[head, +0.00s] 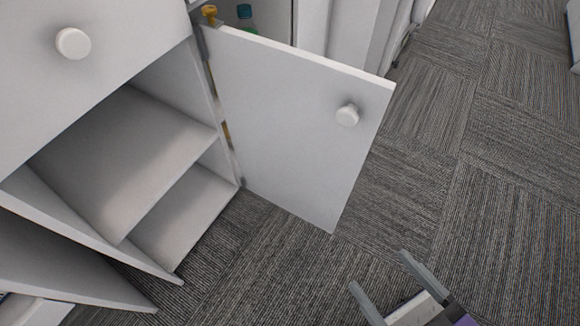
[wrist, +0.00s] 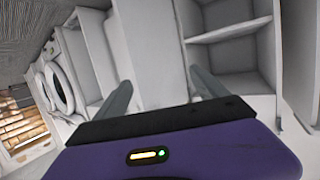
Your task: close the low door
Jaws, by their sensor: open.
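The low door (head: 290,120) is a white panel with a round white knob (head: 347,115). It stands wide open, hinged at its left edge on a white cabinet (head: 150,150) whose two inner shelf spaces show empty. My gripper (head: 382,272) is at the bottom of the head view, open and empty, below and right of the door and apart from it. In the wrist view my gripper's two grey fingers (wrist: 160,92) are spread. A white panel (wrist: 150,45) shows between them, probably the door, with the open shelves (wrist: 225,50) to its right.
An upper white front (head: 80,60) with a round knob sits above the opening. A bottle (head: 245,15) stands behind the door's top edge. Other white units stand beyond it. Grey carpet (head: 460,180) is clear to the right. The wrist view shows a round-doored white machine (wrist: 55,85).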

